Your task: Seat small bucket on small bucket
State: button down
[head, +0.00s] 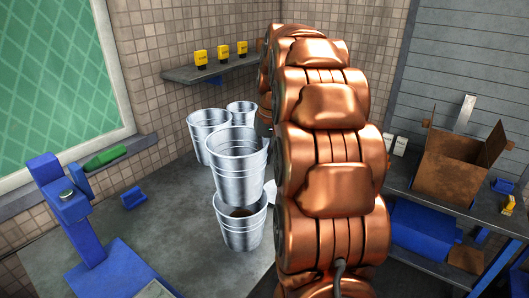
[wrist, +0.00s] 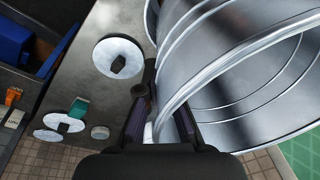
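A shiny metal bucket (head: 236,158) hangs upright over another metal bucket (head: 241,230) on the grey counter in the head view. The upper one's base overlaps the lower one's mouth in the picture; I cannot tell whether it is inside or still above it. In the wrist view my gripper (wrist: 163,122) has its dark fingers on either side of the upper bucket's rim (wrist: 240,62), pinching its wall. In the head view my arm hides most of the gripper. The lower bucket's inside shows a dark brown patch.
Two more metal buckets, one at left (head: 207,136) and one behind (head: 241,114), stand close by on the counter (head: 185,225). A blue stand (head: 68,205) and a green bottle (head: 105,157) are at left. A shelf with yellow items (head: 221,52) is above. A brown box (head: 455,170) is at right.

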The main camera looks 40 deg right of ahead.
jog(key=shift+f, duration=0.7)
jog(key=shift+b, duration=0.75)
dwell(1.1)
